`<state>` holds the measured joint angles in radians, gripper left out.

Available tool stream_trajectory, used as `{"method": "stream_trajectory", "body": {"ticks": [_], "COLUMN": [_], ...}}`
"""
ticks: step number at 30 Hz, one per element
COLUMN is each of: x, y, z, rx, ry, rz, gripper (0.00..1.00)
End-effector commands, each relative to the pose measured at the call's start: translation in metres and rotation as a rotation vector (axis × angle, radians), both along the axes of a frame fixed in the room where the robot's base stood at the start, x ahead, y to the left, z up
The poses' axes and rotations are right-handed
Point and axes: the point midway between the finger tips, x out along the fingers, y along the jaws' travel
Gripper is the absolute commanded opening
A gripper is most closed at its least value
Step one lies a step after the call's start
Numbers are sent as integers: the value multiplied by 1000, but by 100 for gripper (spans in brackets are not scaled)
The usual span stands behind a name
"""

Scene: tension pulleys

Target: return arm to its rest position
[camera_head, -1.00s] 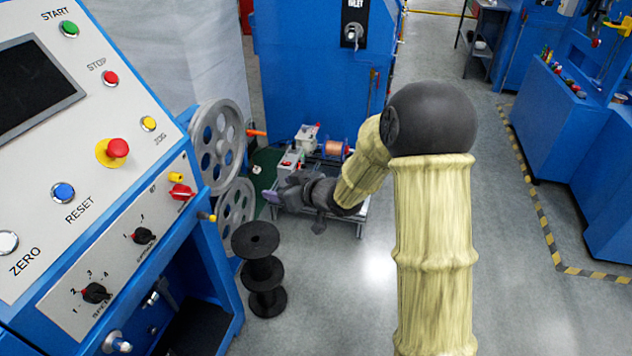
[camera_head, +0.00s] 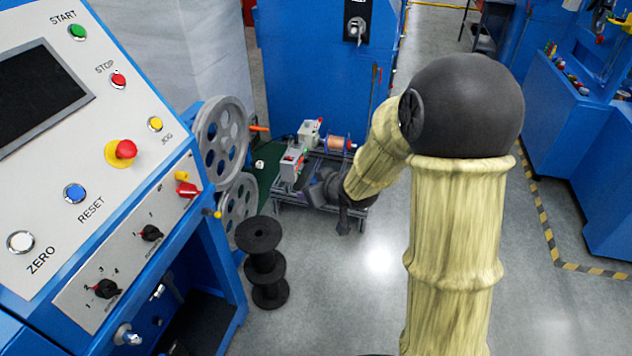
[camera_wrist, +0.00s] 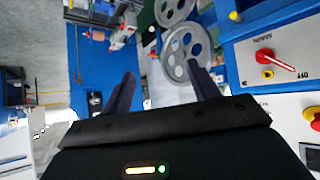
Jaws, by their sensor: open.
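My gripper (camera_wrist: 162,90) shows in the wrist view with its two dark fingers spread apart and nothing between them. In the wrist view the fingers point toward the grey pulley wheels (camera_wrist: 184,52) and the blue machine side, without visible contact. The grey pulleys (camera_head: 221,140) stand one above the other on the blue machine's side in the head view, left of my forearm.
A blue control console (camera_head: 100,150) fills the left. A black stacked spool (camera_head: 263,262) stands on the floor beside it. A low metal cart (camera_head: 306,195) with a copper spool (camera_head: 337,143) is behind my forearm. Grey floor (camera_head: 560,310) is clear at the right.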

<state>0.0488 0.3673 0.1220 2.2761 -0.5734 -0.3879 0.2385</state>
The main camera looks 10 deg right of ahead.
Motion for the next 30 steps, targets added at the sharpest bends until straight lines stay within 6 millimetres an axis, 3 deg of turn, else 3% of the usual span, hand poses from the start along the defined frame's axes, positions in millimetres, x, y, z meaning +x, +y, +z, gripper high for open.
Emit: {"method": "stream_trajectory", "body": {"ticks": [6,10,14,17,22,25,30], "x": [-2,-19,-61,-110,-186,-209,-215], "y": [-3,-18,-46,-65,-76,-76,-77], "z": [2,13,30,44,58,60,57], "rx": [-5,-40,-96,-120,-105,-91,-88], "ry": [6,59,188,328,546,614,635], "rz": [-9,-70,-187,-286,-393,-413,-418], "gripper": [60,60,60,60,60,60,60]}}
